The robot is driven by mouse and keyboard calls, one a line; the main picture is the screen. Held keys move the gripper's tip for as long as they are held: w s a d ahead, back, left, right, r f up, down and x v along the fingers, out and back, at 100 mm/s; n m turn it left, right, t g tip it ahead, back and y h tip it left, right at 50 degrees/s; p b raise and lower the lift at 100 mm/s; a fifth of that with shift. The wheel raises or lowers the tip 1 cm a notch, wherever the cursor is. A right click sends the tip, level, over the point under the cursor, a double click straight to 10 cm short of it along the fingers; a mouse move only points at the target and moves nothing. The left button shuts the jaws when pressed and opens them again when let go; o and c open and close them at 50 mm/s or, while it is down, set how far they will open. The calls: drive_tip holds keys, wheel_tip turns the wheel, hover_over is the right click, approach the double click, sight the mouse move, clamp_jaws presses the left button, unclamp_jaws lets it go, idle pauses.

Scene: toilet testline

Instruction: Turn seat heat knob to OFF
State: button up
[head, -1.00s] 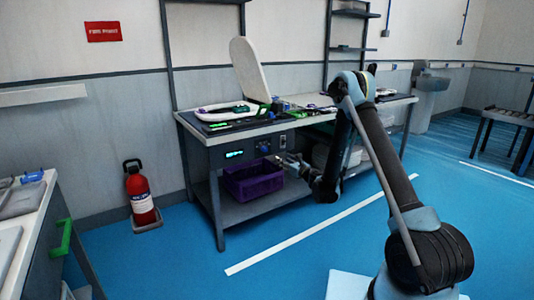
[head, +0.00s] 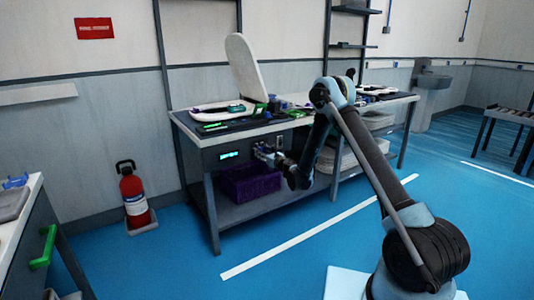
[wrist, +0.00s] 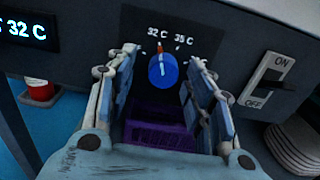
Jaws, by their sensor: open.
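The seat heat knob (wrist: 163,71) is a round blue dial on a black panel on the bench front, in the wrist view. A white mark shows on its face and an orange-red mark stands at its top, between the labels 32 C and 35 C. My gripper (wrist: 158,88) is open, with one finger on each side of the knob and visible gaps to it. An OFF label for the knob does not show; the lower panel is partly hidden by my fingers. In the head view my gripper (head: 264,152) is at the bench front and hides the knob.
A lit display (wrist: 24,30) reading 32 C is left of the knob. An ON/OFF rocker switch (wrist: 270,82) is to its right. A purple crate (head: 248,184) stands on the shelf below. A fire extinguisher (head: 134,196) stands left of the bench.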

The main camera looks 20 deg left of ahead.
drive_tip(key=shift+w+a, duration=0.35)
drive_tip(key=shift+a, duration=0.05)
drive_tip(key=shift+w+d, duration=0.1)
drive_tip(key=shift+d, duration=0.05)
drive_tip(key=c, duration=1.1)
drive_tip(key=shift+o, duration=0.2)
